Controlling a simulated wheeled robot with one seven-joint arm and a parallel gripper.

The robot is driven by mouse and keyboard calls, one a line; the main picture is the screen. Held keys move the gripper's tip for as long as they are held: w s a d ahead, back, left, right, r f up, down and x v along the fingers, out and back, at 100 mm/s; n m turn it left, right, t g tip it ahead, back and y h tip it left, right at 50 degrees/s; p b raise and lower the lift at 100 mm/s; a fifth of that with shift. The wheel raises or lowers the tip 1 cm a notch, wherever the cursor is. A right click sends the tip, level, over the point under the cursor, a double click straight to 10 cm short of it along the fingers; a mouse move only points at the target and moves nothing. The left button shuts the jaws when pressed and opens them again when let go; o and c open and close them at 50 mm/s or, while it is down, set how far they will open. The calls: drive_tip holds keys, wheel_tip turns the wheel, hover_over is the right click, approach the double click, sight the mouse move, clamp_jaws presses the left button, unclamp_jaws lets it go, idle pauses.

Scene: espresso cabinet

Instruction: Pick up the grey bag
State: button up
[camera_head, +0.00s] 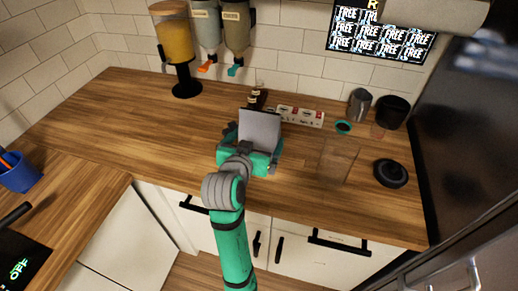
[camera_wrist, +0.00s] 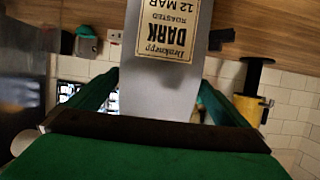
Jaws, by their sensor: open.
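The grey bag (camera_head: 260,127) stands upright on the wooden counter, just past my gripper (camera_head: 254,152) in the head view. In the wrist view the bag (camera_wrist: 165,92) appears upside down, with a tan label reading "DARK ROASTED". My gripper (camera_wrist: 160,84) is open, with one green finger on each side of the bag's lower part in the picture. I cannot tell whether either finger touches it. The bag's lower part is hidden behind my gripper in the head view.
A clear container (camera_head: 338,160) and a black round lid (camera_head: 390,173) are to the right. A yellow dispenser (camera_head: 175,40) stands back left. The counter's left part (camera_head: 110,120) is clear.

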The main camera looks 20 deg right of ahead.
drive_tip(key=x, duration=0.3)
drive_tip(key=shift+d, duration=0.15)
drive_tip(key=shift+w, duration=0.1)
drive_tip(key=c, duration=1.3)
drive_tip(key=shift+c, duration=0.2)
